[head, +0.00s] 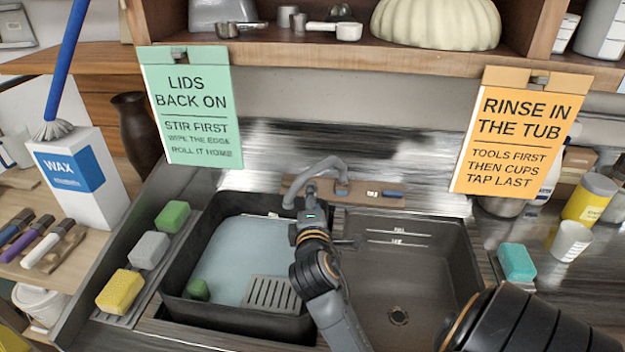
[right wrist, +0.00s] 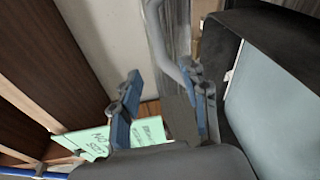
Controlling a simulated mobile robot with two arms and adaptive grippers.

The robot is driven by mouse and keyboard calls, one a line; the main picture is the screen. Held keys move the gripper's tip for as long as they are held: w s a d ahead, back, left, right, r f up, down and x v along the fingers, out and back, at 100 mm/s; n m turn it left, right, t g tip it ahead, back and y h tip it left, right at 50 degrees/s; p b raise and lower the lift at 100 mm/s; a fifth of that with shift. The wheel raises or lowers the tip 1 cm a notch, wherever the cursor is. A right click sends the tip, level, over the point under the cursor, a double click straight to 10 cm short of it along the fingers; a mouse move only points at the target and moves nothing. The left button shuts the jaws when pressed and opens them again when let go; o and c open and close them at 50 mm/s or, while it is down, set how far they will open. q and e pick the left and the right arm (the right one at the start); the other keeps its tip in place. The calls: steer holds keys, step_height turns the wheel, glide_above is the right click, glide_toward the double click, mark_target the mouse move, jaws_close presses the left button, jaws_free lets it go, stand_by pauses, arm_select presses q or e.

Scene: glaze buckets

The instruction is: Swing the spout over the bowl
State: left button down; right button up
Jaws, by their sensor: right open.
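The grey curved spout (head: 318,168) rises from a wooden strip behind the sink and arcs left, its end over the back right edge of a black tub (head: 185,255) of pale blue water. It also shows in the right wrist view (right wrist: 158,45). The sink's bare bowl (head: 410,270), with a drain, is right of the tub. My right gripper (head: 306,205) is at the spout's outer end, with its blue-padded fingers apart in the right wrist view (right wrist: 165,108). The spout looks close to one finger; contact is unclear. My left gripper is not in view.
Green (head: 172,216), grey (head: 149,250) and yellow (head: 120,292) sponges line the left ledge. A grey slotted rack (head: 272,294) sits in the tub. Two signs hang from the shelf (head: 420,60). A teal sponge (head: 516,262) and a white cup (head: 570,241) stand on the right.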

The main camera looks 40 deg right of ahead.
mark_target(312, 175)
steer(key=p+x, duration=0.2)
steer(key=x, duration=1.1)
steer(key=shift+w+d, duration=0.2)
steer(key=shift+d, duration=0.05)
jaws_close()
